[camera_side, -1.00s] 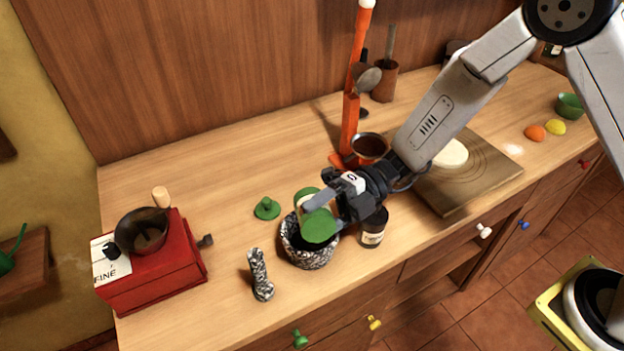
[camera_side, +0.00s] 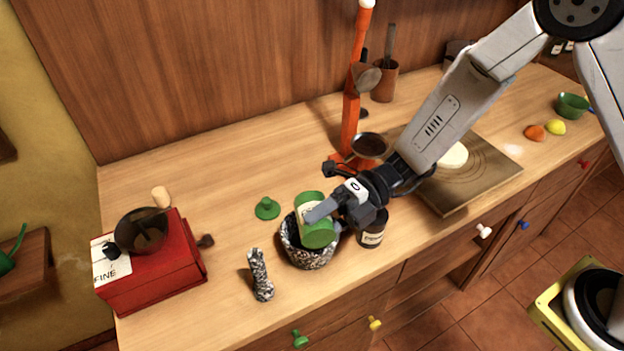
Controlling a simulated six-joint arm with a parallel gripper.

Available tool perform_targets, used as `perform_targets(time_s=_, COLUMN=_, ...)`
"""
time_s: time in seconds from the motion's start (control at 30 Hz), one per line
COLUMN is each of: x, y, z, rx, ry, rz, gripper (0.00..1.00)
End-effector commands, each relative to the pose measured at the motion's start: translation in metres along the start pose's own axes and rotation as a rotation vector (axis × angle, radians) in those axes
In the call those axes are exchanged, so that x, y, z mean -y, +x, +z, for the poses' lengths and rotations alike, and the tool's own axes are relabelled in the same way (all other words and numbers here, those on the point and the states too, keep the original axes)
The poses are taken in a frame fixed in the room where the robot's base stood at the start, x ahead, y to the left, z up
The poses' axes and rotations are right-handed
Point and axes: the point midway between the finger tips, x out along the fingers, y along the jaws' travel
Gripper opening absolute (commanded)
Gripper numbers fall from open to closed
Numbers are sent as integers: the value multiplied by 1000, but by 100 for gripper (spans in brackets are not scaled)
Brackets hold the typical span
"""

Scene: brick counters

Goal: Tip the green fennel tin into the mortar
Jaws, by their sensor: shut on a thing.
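The green fennel tin (camera_side: 317,232) is held tilted over the mortar, with its pale label partly showing behind my finger. My gripper (camera_side: 325,213) is shut on the tin. The mortar (camera_side: 308,258) is a speckled black-and-white stone bowl standing under the tin. The tin and gripper hide much of its inside, so I cannot tell whether anything has fallen in. A green lid with a knob (camera_side: 267,208) lies on the counter, left of and behind the mortar.
A dark labelled jar (camera_side: 373,230) stands close to the right of the mortar, beneath my gripper. An orange stand (camera_side: 350,122) with a dark pan (camera_side: 369,146) rises behind. A red grinder (camera_side: 150,270) is at the left, a wooden board (camera_side: 450,200) at the right. The back-left counter is clear.

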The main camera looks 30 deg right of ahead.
Motion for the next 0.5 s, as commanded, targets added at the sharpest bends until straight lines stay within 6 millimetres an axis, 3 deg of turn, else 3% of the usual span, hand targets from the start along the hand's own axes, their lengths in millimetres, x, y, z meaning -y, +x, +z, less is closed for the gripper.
perform_targets(time_s=0.2, x=5, y=2, z=-4, rx=20, ry=-129, rz=-54, gripper=0)
perform_targets(time_s=0.5, x=7, y=2, z=-4, rx=26, ry=-167, rz=-72, gripper=0)
